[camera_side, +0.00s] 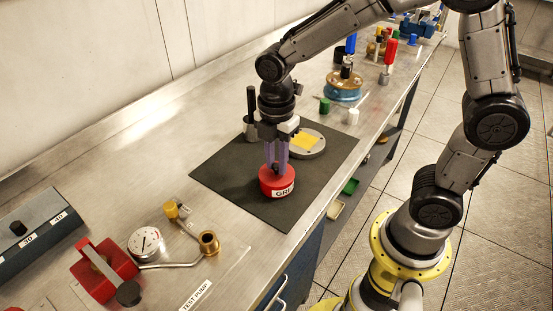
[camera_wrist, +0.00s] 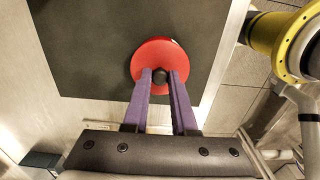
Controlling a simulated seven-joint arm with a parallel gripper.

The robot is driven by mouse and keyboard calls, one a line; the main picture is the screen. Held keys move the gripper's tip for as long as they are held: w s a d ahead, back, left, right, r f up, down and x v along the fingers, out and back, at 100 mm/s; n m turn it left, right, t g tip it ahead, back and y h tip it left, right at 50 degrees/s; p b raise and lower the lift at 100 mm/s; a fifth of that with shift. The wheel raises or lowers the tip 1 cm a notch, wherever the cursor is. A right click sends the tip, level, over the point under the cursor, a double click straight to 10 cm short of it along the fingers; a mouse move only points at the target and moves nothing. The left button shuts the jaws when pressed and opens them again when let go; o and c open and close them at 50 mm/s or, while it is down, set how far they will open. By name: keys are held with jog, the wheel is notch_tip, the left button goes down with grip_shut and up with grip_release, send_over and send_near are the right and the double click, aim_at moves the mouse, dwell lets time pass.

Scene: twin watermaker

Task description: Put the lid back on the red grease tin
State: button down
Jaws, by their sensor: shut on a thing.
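The red grease tin (camera_side: 276,187) stands upright on the dark mat, with a white label reading "GR" on its side. Its red lid (camera_wrist: 152,55) with a black knob (camera_wrist: 159,76) fills the top of the tin as seen from above in the wrist view. My gripper (camera_side: 276,168) points down over the tin, its purple fingers shut on the lid's knob. The fingers also show in the wrist view (camera_wrist: 160,80), one on each side of the knob. The lid looks level and on or very close to the tin; I cannot tell whether a gap is left.
The dark mat (camera_side: 227,178) lies on the steel bench. A gauge (camera_side: 145,242), brass fittings and a red block (camera_side: 103,268) sit front left. A blue round part (camera_side: 344,87) is further back.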

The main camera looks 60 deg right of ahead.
jog(key=c, duration=0.6)
grip_release()
jog(key=shift+c, duration=0.2)
jog(key=shift+o, duration=0.3)
jog(key=o, duration=0.4)
jog(key=shift+r, duration=0.15)
jog(key=shift+r, duration=3.4)
